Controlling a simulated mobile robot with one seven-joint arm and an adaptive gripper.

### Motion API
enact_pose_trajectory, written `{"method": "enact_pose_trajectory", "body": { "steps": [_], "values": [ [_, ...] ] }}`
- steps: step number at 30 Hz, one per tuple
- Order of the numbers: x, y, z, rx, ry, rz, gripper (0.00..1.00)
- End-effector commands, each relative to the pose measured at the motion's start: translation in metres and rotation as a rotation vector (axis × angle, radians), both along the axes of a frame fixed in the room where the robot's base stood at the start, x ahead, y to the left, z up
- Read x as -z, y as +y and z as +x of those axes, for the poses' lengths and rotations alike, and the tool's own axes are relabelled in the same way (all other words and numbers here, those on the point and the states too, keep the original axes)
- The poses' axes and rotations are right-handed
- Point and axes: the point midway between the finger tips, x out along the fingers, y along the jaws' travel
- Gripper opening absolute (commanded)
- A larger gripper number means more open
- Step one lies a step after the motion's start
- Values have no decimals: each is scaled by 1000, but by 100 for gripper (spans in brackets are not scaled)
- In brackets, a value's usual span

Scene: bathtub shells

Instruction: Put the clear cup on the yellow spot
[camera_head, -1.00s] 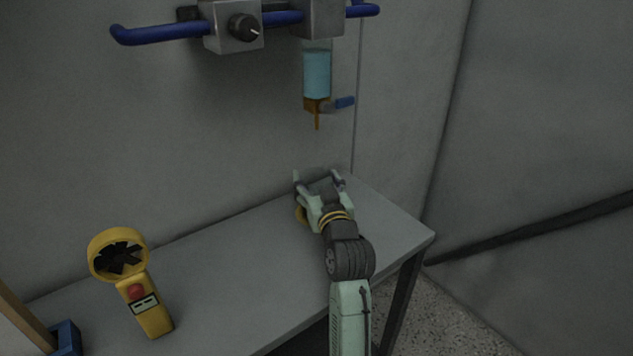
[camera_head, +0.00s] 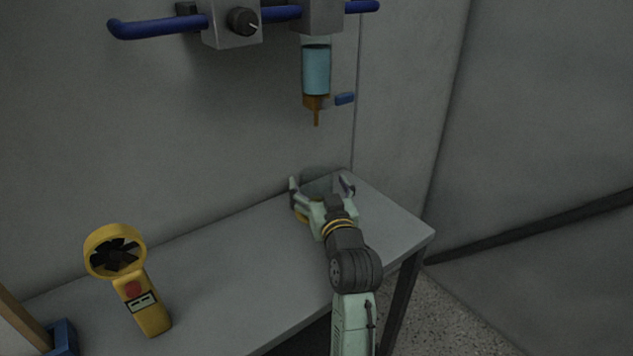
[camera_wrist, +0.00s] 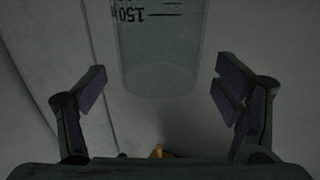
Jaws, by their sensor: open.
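The clear cup (camera_wrist: 160,50), with dark volume markings, stands in front of my gripper in the wrist view. It shows only faintly in the head view (camera_head: 320,174), near the back wall at the table's far right end. My gripper (camera_head: 320,183) is open, with its fingers spread to either side of the cup. In the wrist view there are gaps between both fingers and the cup. The yellow spot (camera_head: 301,217) peeks out left of my gripper on the table, mostly hidden by it. A bit of yellow (camera_wrist: 159,152) also shows at the gripper's base in the wrist view.
A dispenser with blue liquid (camera_head: 316,72) hangs on the wall above the cup, nozzle down. The table's middle is clear.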

Motion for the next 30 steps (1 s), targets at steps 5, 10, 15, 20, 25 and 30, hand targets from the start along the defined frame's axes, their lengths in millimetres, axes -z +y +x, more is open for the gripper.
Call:
{"method": "enact_pose_trajectory", "body": {
  "steps": [5, 10, 15, 20, 25, 30],
  "values": [
    [4, -12, -43, 5, -3, 2, 84],
    [-3, -18, -70, 1, 5, 4, 84],
    [-1, -21, -83, 2, 3, 2, 84],
    [0, -22, -88, 1, 0, 1, 84],
    [0, -22, -88, 1, 0, 1, 84],
    [0, -22, -88, 1, 0, 1, 84]
  ]
}}
